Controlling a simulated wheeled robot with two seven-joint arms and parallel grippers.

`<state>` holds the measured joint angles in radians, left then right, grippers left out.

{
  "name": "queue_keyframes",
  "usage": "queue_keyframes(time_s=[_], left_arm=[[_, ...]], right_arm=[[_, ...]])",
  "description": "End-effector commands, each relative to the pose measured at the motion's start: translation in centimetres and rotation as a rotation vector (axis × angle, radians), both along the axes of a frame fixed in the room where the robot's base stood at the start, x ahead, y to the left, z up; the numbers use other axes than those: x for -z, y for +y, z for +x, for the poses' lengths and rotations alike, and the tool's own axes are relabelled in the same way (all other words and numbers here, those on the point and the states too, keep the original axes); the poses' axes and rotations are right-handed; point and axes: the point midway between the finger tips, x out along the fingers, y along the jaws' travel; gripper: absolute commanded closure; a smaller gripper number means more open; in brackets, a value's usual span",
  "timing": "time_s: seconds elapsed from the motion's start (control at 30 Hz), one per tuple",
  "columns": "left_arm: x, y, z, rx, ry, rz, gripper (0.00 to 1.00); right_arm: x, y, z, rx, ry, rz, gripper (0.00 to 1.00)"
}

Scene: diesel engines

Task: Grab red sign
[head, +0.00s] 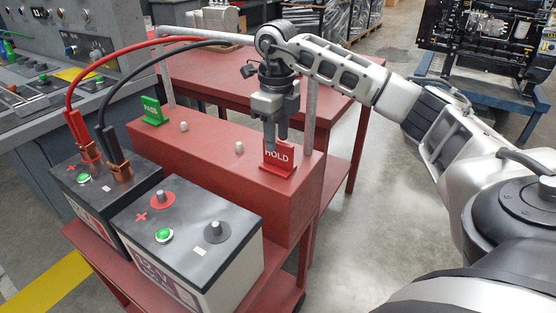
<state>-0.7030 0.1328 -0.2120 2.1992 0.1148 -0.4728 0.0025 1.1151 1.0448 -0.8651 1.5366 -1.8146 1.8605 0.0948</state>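The red sign (279,157), marked HOLD, stands upright at the right end of a red box-like stand. My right gripper (276,143) points down at the sign, with its fingers overlapping the sign's upper left part. The fingers appear apart, with a narrow gap between them. I cannot tell whether they touch the sign or stand just in front of or behind it. My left gripper is not in view.
A green PASS sign (152,110) stands at the left end of the red stand (205,155). Two batteries, one clamped to cables (88,165) and one free (190,235), sit in front. Posts rise near the stand's ends. Open floor lies right.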

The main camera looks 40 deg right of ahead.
Motion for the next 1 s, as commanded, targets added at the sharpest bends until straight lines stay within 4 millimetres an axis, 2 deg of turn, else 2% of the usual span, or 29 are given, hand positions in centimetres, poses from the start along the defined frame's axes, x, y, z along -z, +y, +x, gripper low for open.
queue_keyframes(time_s=[0.33,0.63,0.67,0.7,0.8,1.0], left_arm=[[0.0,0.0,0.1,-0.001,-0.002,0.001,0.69],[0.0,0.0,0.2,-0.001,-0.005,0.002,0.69],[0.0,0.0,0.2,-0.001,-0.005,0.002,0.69],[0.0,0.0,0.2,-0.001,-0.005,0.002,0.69],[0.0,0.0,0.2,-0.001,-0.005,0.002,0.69],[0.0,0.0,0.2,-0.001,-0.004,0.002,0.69]], right_arm=[[4.6,-0.5,0.0,0.000,0.002,0.000,0.64],[5.1,-0.5,0.1,-0.001,-0.001,0.000,0.64],[5.1,-0.5,0.1,-0.001,-0.001,0.000,0.66],[5.1,-0.4,0.1,-0.001,-0.001,0.000,0.78],[5.1,-0.4,0.1,-0.001,-0.001,0.000,1.00],[5.1,-0.4,0.1,-0.001,-0.001,0.000,1.00]])
